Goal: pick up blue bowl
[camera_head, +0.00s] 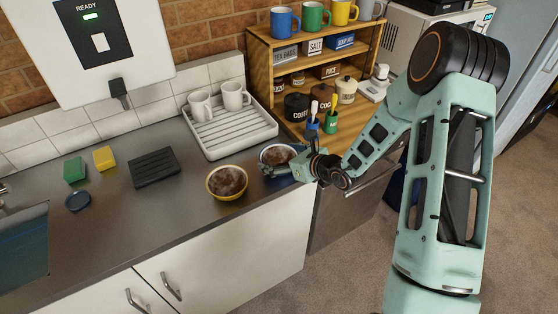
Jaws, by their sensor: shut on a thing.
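The blue bowl (264,152), with a pale rim and brown contents, is at the right end of the steel counter, near the drying rack. My gripper (272,168) is shut on the near right side of this bowl. The gripper hides part of the bowl's near wall. I cannot tell whether the bowl touches the counter or is slightly lifted. A yellow bowl (212,189) with similar brown contents stands on the counter to the left, close to my gripper but apart from it.
A white rack (240,145) with two white mugs stands behind the bowls. A wooden shelf (262,75) with mugs, jars and boxes is at the back right. A dark ridged mat (154,168), sponges and a sink lie left. The counter's front left is clear.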

